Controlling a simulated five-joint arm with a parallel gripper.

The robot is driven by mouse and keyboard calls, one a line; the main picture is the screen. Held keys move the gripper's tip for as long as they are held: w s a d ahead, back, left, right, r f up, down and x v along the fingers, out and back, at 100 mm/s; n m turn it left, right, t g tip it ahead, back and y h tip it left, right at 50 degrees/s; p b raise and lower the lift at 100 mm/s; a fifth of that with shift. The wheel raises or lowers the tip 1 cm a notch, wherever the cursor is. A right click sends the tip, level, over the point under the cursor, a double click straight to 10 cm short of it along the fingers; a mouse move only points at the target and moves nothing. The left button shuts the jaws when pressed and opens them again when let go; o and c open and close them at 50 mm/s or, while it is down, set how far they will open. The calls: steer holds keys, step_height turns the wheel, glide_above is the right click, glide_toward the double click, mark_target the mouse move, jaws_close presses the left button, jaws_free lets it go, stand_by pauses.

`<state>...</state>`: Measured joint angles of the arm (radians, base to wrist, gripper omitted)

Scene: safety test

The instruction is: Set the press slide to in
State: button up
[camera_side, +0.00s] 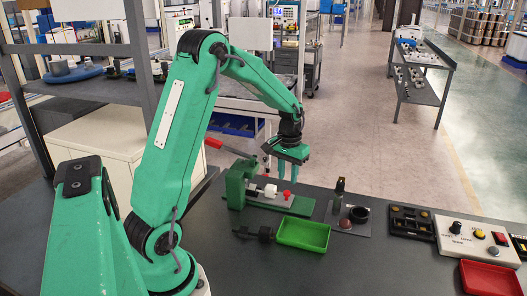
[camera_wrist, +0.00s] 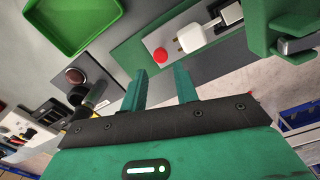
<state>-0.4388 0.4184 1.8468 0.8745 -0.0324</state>
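The press (camera_side: 236,188) has a green upright frame at the left end of a green base plate. My gripper (camera_side: 289,172) is above the knob end of the slide. Its two fingers (camera_wrist: 159,84) are apart with nothing between them. I cannot tell the exact height gap to the knob.
A green tray (camera_side: 303,234) lies in front of the press. A dark plate with a red button (camera_side: 345,223) is to its right, with a dark upright part (camera_side: 339,190). A red-handled lever (camera_side: 225,148) rises behind the press. A control box (camera_side: 477,238) and red tray (camera_side: 491,278) are far right.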

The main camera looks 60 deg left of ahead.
mark_target(287, 192)
steer(key=shift+r, duration=1.05)
steer(key=shift+o, duration=1.3)
steer(key=m, duration=0.7)
steer(key=shift+f, duration=0.15)
steer(key=shift+f, duration=3.9)
